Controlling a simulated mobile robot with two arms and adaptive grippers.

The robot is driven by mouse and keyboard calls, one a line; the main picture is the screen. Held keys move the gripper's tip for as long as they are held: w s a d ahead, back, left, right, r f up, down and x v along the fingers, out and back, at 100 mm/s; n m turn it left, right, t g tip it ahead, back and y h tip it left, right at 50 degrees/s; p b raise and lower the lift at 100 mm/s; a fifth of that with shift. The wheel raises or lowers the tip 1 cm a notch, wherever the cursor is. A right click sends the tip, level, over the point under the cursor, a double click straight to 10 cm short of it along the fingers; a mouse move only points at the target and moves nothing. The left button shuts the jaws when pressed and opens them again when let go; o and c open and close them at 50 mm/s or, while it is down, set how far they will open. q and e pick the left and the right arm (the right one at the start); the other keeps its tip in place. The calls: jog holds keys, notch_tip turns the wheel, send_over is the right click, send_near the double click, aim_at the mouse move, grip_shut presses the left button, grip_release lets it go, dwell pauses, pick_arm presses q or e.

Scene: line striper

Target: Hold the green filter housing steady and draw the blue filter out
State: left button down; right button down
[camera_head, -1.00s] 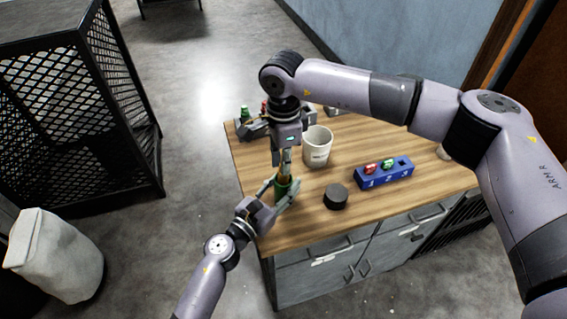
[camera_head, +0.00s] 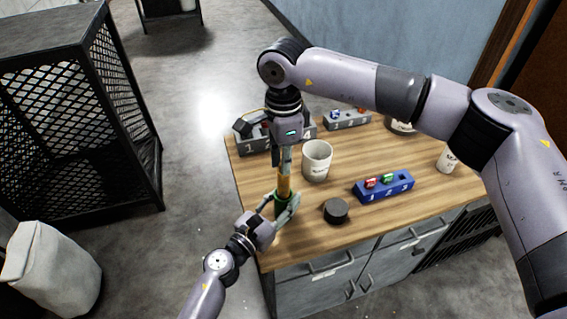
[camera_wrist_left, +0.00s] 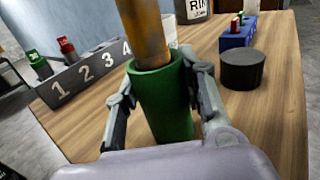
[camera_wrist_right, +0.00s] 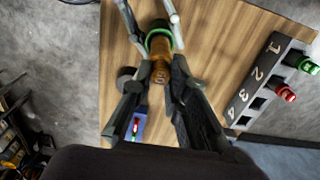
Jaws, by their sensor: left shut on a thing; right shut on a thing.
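The green filter housing (camera_head: 279,207) stands upright near the table's front left edge; its open top shows in the left wrist view (camera_wrist_left: 166,100). My left gripper (camera_head: 285,208) is shut around it from both sides. The filter (camera_head: 284,183) looks orange-brown, not blue, where it shows. It rises upright from the housing's mouth, a long stretch of it exposed, and its lower end is hidden inside. My right gripper (camera_head: 285,158) is above, pointing down and shut on the filter's upper part. The right wrist view looks down along the filter (camera_wrist_right: 160,66) to the housing's green rim (camera_wrist_right: 153,35).
A dark round puck (camera_head: 336,210) and a blue numbered rack (camera_head: 371,194) lie farther right. A grey numbered rack (camera_head: 251,146) is behind; another grey rack (camera_head: 346,120) is at the back.

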jog(key=shift+r, duration=1.8)
pick_arm(q)
jog(key=c, duration=1)
grip_release()
jog(key=shift+o, duration=0.2)
